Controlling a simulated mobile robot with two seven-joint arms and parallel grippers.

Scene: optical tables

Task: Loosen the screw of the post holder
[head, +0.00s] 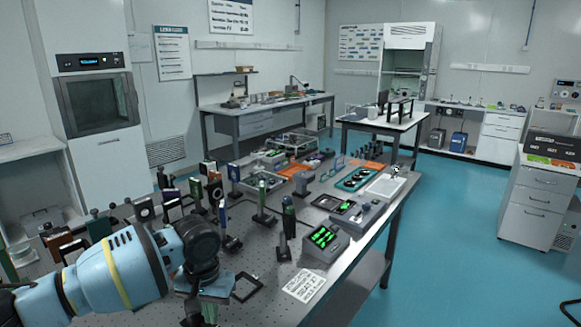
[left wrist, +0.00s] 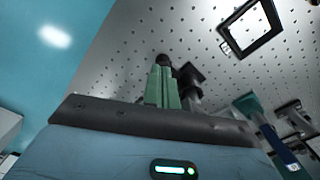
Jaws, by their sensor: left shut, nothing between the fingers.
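My left gripper (head: 208,312) points down over the near edge of the perforated optical table (head: 262,283) in the head view. Its green fingers (left wrist: 162,88) are shut with nothing between them. In the left wrist view a dark post holder (left wrist: 190,76) stands right beside the fingers, partly hidden by them. A small dark knob shows at the fingertips; I cannot tell whether it is the screw or whether the fingers touch it. Other posts in holders, such as a dark green one (head: 288,218), stand farther along the table. My right gripper is not in view.
A black square frame (head: 246,287) lies beside the gripper; it also shows in the left wrist view (left wrist: 250,27). A box with a green display (head: 323,238) and a printed sheet (head: 304,285) are to the right. Several mounted optics crowd the table behind. The blue floor (head: 450,240) is clear.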

